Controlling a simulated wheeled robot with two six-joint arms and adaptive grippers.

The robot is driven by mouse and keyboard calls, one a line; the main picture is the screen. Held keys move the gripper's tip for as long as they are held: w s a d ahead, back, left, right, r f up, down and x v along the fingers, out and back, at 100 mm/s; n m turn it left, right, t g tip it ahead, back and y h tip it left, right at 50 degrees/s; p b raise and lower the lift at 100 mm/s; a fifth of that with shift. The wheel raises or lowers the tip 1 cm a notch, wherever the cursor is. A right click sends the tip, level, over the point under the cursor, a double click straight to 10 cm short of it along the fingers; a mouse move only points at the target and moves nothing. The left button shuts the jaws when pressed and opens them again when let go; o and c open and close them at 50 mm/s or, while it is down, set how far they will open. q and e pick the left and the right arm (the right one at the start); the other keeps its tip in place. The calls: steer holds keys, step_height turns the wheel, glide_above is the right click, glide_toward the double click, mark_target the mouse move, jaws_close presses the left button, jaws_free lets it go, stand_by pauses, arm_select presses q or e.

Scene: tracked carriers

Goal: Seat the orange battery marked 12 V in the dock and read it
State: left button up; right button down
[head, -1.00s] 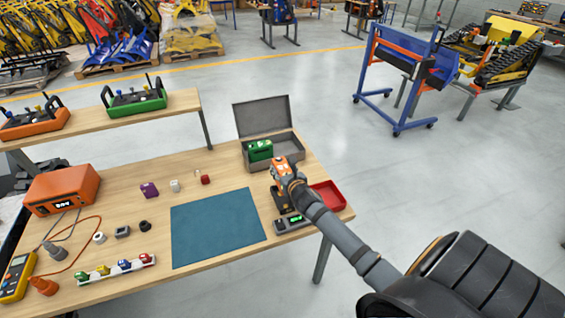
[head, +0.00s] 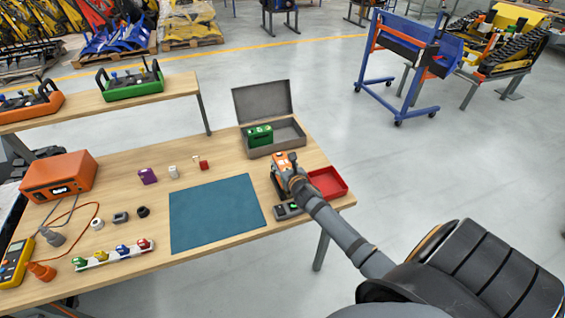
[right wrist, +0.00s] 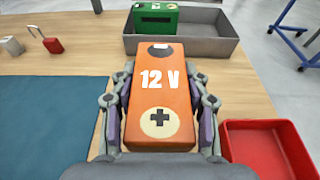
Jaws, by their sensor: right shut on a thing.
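The orange battery (head: 281,160) is in my right gripper (head: 291,175). The right wrist view shows its upper face, marked 12 V with a plus sign (right wrist: 160,95), and gripper fingers on both sides of it. I cannot tell whether the battery's lower end touches the dock. My left gripper is not in view.
A grey open case (head: 283,146) holding a green battery (head: 260,135) stands behind. A red tray (head: 328,183) lies right of the dock. A teal mat (head: 215,213) lies left. Small items and an orange instrument (head: 58,176) are farther left.

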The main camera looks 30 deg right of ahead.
steer(key=shift+w+f, duration=0.1)
steer(key=shift+a+p, duration=0.1)
steer(key=shift+p, duration=0.8)
stand_by(1.7)
steer(key=shift+f+b, duration=1.45)
steer(key=shift+f, duration=0.55)
steer(key=c, duration=0.7)
jaws_free()
steer(key=shift+o, duration=0.6)
steer(key=shift+s, duration=0.2)
steer(key=shift+s+f, duration=0.1)
steer(key=shift+f, duration=0.2)
steer(key=v, duration=1.2)
steer(key=shift+a+r, duration=0.1)
steer(key=shift+r, duration=0.05)
